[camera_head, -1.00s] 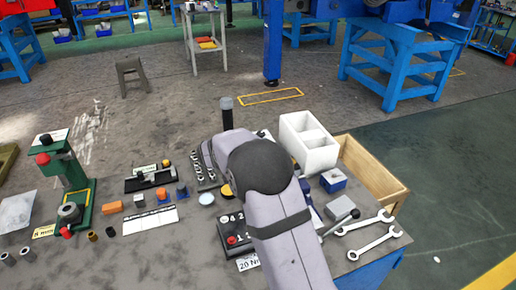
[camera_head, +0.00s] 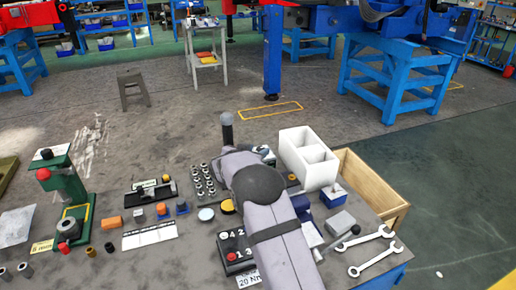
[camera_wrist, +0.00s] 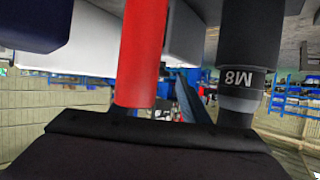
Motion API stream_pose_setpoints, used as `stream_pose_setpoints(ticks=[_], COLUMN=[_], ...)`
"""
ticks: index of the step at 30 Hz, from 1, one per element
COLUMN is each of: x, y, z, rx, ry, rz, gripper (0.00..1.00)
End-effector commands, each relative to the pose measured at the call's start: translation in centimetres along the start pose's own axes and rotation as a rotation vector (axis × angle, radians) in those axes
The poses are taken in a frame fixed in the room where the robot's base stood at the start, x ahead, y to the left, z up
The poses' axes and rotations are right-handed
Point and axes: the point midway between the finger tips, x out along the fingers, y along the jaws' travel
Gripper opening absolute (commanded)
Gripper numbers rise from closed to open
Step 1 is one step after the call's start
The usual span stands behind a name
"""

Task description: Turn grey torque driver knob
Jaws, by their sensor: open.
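I cannot pick out a grey torque driver knob for certain. In the head view my arm covers the middle of the bench and hides my gripper. A dark panel (camera_head: 243,266) with white numerals and a red knob (camera_head: 231,257) sits left of the arm, by a "20 Nm" label (camera_head: 248,279). In the wrist view my gripper (camera_wrist: 160,150) is a dark shape at the bottom, open. A red cylinder (camera_wrist: 140,55) and a black cylinder marked M8 (camera_wrist: 245,60) are close beyond it; contact is unclear.
A white divided bin (camera_head: 308,158) and a wooden box (camera_head: 372,188) stand right of the arm. Two wrenches (camera_head: 372,258) and a grey block (camera_head: 341,223) lie near the right edge. A green press (camera_head: 68,190) stands left, with several small parts between.

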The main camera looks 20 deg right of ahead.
Motion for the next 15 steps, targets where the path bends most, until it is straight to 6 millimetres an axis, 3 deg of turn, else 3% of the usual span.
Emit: stream_pose_setpoints(ticks=[6,15], x=[1.17,1.30], y=[0.04,0.03], z=[-0.02,0.03], rx=[-0.001,-0.001], ry=[0.000,0.000], rz=[0.000,0.000], gripper=[0.42,0.42])
